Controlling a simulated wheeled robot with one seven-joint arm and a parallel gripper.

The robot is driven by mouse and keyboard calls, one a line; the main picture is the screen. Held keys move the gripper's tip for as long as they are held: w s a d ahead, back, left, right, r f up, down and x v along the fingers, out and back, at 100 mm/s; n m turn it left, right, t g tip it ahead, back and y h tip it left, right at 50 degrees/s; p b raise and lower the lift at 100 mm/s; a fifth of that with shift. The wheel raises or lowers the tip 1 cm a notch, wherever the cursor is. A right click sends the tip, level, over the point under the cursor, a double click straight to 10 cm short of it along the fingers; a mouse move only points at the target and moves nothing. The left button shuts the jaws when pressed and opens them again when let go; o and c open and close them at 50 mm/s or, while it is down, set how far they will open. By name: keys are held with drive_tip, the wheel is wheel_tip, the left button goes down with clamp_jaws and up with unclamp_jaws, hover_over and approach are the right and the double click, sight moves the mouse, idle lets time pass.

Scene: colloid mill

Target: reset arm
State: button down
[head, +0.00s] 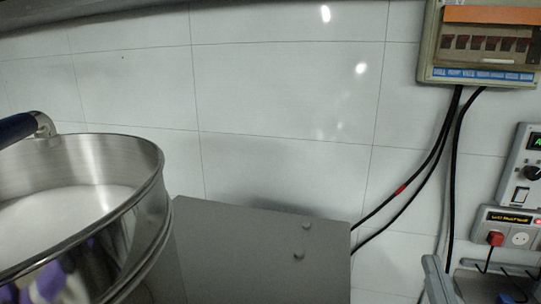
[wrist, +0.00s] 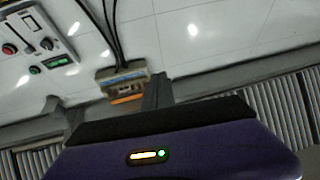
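My gripper is not seen in the head view. In the wrist view a purple housing (wrist: 220,155) with a small lit strip fills the bottom and appears to be mine. A dark grey upright piece (wrist: 157,92) rises above its black edge and may be my gripper's fingers; I cannot tell whether they are open or shut. I see no object held.
A steel hopper (head: 120,235) with a blue-handled bar stands at left beside a grey box (head: 255,250). A breaker box (head: 485,72) with black cables hangs at upper right, above a socket panel (head: 510,228). The tiled wall between is bare.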

drive_tip(key=s+a+f+g+y, duration=0.1)
drive_tip(key=s+a+f+g, duration=0.1)
drive_tip(key=s+f, duration=0.4)
drive_tip(key=s+a+f+g+y, duration=0.1)
drive_tip(key=s+f, duration=0.5)
drive_tip(key=s, duration=1)
drive_tip(key=s+a+f+g, duration=0.3)
drive_tip(key=s+f, duration=0.4)
drive_tip(key=s, duration=0.4)
drive_tip(key=shift+s+a+n+g+y, duration=0.3)
drive_tip(key=shift+n+g+y, duration=0.1)
drive_tip(key=shift+g, duration=0.4)
